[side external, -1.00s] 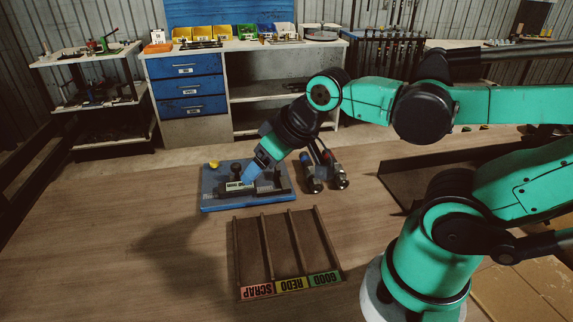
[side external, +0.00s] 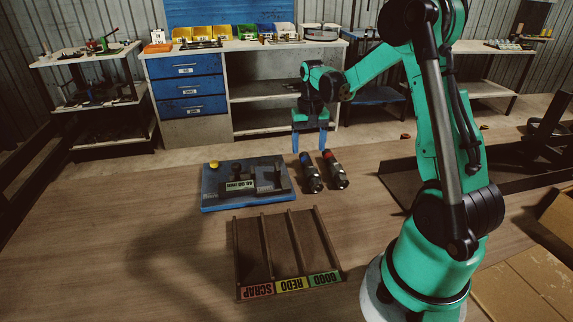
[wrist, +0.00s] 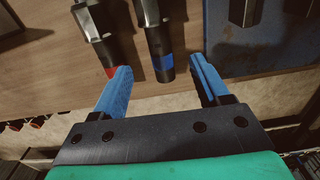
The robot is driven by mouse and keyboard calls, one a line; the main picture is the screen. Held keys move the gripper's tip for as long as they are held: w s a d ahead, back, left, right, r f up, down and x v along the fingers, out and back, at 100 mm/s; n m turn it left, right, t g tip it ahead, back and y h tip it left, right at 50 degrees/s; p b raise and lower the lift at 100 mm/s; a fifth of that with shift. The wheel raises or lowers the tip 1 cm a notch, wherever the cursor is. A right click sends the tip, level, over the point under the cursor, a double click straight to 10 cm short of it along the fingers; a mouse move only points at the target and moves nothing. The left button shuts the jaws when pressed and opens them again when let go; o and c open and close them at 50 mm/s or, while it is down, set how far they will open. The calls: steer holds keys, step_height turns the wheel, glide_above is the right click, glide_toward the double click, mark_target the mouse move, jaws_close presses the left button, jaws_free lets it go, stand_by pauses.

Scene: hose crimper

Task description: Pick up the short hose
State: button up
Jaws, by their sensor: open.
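Two dark hose pieces lie side by side on the wooden table, right of the blue crimper fixture. One has a blue band (side external: 311,174) and the other a red band (side external: 334,170). I cannot tell surely which is the short hose. My gripper (side external: 309,143) is open and empty, pointing down near the hoses' far ends, apparently above the table. In the wrist view, the blue-banded hose (wrist: 159,45) has its end between my open fingertips (wrist: 162,66). The red-banded hose (wrist: 105,40) has its end beside the left fingertip. Both hoses run out of that view.
The crimper fixture (side external: 208,190) stands left of the hoses, with a yellow knob at its back corner. A sorting tray (side external: 236,262) labelled SCRAP, REDO and GOOD lies nearer, its compartments empty. A dark frame lies to the right. The table's left part is clear.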

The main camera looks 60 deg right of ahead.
mark_target(308, 161)
steer(key=shift+f, duration=2.55)
jaws_close()
